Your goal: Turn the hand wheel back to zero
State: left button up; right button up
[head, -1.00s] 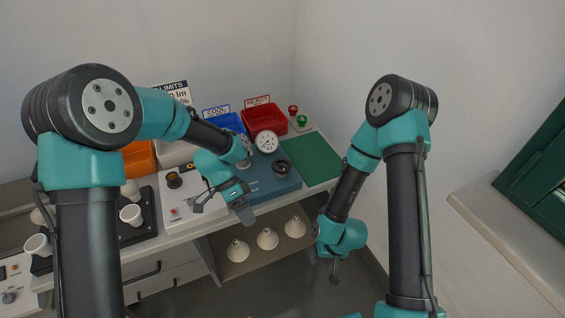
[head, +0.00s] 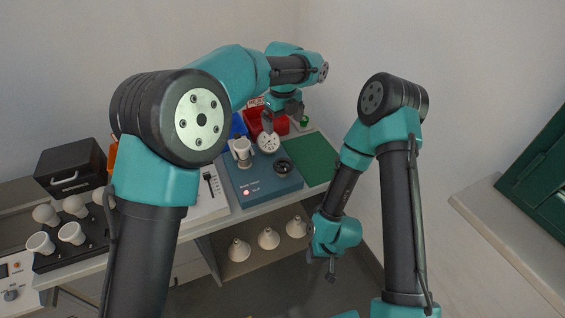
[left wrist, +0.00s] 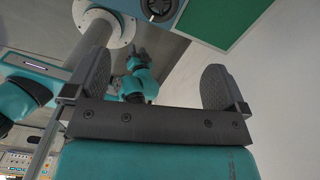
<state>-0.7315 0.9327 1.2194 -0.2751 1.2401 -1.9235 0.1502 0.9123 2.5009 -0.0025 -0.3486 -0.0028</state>
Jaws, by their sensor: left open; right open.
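The black hand wheel (head: 283,167) sits on the right part of the blue-grey tester (head: 258,184). It also shows at the top edge of the left wrist view (left wrist: 160,8), partly cut off. A white round dial (head: 268,142) stands behind the wheel; its reading is too small to tell. My left gripper (head: 283,114) is open and empty, above and behind the dial, apart from the wheel. Its two spread fingers show in the left wrist view (left wrist: 155,82). My right gripper (head: 322,268) is open and empty, hanging low in front of the bench.
A white bulb (head: 242,150) stands upright on the tester, left of the dial. A red light (head: 246,192) shows on its front. A red bin (head: 254,123) is behind, and a clear green mat (head: 309,158) lies to the right. Several bulbs stand in a black rack (head: 90,240).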

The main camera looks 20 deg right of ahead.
aim_at(283, 163)
pick_arm(q)
jog(key=shift+f, duration=0.1)
notch_tip(283, 163, down, 17)
jog(key=shift+f, duration=0.1)
dwell(0.6)
jog(key=shift+c, duration=0.3)
jog(key=c, duration=0.8)
jog(key=shift+c, duration=0.2)
jog(key=shift+n, duration=0.4)
